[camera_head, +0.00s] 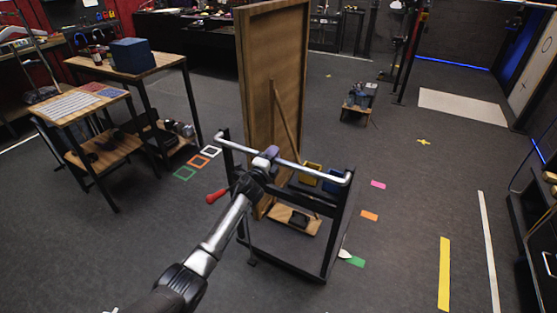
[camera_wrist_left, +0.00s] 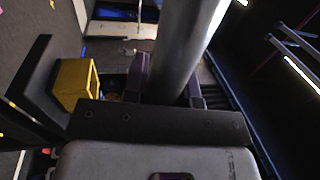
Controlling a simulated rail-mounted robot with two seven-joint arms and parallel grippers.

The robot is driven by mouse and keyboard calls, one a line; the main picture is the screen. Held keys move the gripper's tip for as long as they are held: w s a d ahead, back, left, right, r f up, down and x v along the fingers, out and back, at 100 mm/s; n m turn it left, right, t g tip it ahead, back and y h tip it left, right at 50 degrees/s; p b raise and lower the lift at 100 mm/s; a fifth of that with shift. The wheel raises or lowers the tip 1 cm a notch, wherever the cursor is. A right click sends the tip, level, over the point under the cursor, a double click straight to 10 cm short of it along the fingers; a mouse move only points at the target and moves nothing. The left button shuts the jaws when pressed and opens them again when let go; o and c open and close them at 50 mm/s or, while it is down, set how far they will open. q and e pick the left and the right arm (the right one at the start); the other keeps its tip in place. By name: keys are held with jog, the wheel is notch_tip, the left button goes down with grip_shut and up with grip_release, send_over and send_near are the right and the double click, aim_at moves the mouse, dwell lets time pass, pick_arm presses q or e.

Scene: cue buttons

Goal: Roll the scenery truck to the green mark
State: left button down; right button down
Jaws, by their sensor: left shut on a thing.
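The scenery truck is a black wheeled frame (camera_head: 337,222) carrying a tall wooden flat (camera_head: 257,85), with a pale metal push bar (camera_head: 315,170) across its near side. My left gripper (camera_head: 267,158) is shut on the bar left of its middle; in the left wrist view the bar (camera_wrist_left: 190,45) runs between the fingers (camera_wrist_left: 170,88). A solid green mark (camera_head: 356,262) lies on the floor by the truck's near right corner, next to a small white pointer (camera_head: 344,253) at the base. A green square outline (camera_head: 184,174) lies left of the truck. My right gripper is not in view.
Orange (camera_head: 369,216) and pink (camera_head: 378,185) marks lie right of the truck, a yellow strip (camera_head: 444,273) farther right. Tables (camera_head: 150,63) stand at the left. A red-handled lever (camera_head: 216,196) sticks out from the truck's left. The floor to the right is mostly clear.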

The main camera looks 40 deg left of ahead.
pick_arm(q)
jog(key=c, duration=1.3)
grip_release()
jog(key=shift+c, duration=0.2)
jog(key=o, duration=0.3)
jog(key=shift+s+f, duration=0.1)
jog(key=shift+s, duration=0.05)
jog(key=shift+o, duration=0.6)
jog(key=p+v, duration=0.3)
jog(key=v, duration=1)
jog(key=shift+s, duration=0.35)
jog(key=shift+d, duration=0.15)
